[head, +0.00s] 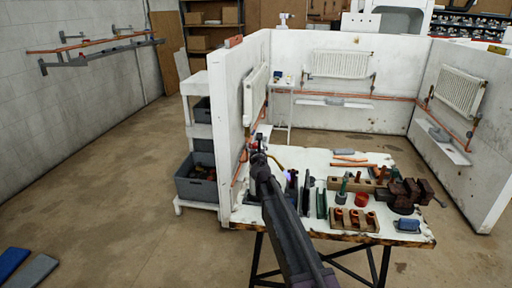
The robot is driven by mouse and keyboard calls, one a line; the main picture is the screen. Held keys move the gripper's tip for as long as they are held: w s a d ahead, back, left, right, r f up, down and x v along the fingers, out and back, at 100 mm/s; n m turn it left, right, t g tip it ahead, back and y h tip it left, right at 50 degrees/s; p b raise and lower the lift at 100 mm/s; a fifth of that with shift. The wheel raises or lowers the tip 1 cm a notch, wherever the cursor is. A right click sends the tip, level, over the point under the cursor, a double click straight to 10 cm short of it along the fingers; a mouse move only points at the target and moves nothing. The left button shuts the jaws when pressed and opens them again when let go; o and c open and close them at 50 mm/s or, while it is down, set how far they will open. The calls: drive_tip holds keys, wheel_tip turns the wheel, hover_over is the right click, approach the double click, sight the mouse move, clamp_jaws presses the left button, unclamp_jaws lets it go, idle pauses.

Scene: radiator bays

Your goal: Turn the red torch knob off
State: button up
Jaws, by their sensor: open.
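My arm reaches up from the bottom of the head view to the workbench's left end, and my gripper (258,143) is at its tip. It is open, and its fingers are small and dark here. A curved brass-coloured tube (276,162), seemingly the torch's, shows just right of the gripper. A small violet-blue glow (287,175) lies near the tube's end and may be a flame. Small red spots show around the gripper, but I cannot tell which is the torch knob. My arm and gripper hide much of the torch, and whether they touch it is unclear.
The worn white workbench (318,157) carries copper pipes (350,160), a wooden block with copper fittings (354,219), a red round item (361,200) and a dark vise (408,192). White partitions (227,130) enclose it behind. Grey bins (197,180) stand left. The left floor is open.

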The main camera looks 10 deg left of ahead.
clamp_jaws()
idle(0.3)
drive_tip(key=shift+m+h, duration=0.5)
drive_tip(key=shift+h, duration=0.2)
drive_tip(key=m+h, duration=0.1)
drive_tip(key=h, duration=0.1)
drive_tip(key=m+h, duration=0.1)
drive_tip(key=shift+w+a+t+h, duration=0.1)
drive_tip(key=shift+a+t+h, duration=0.05)
drive_tip(key=shift+t+h, duration=0.2)
drive_tip(key=m+g+h, duration=0.1)
drive_tip(key=m+h, duration=0.3)
drive_tip(key=h, duration=0.1)
drive_tip(key=shift+h, duration=0.35)
drive_tip(key=m+g+h, duration=0.2)
drive_tip(key=m+h, duration=0.1)
drive_tip(key=h, duration=0.1)
drive_tip(key=shift+w, duration=0.1)
drive_tip(key=shift+m+g+h, duration=1)
drive_tip(key=shift+g+h, duration=0.15)
drive_tip(key=shift+h, duration=0.15)
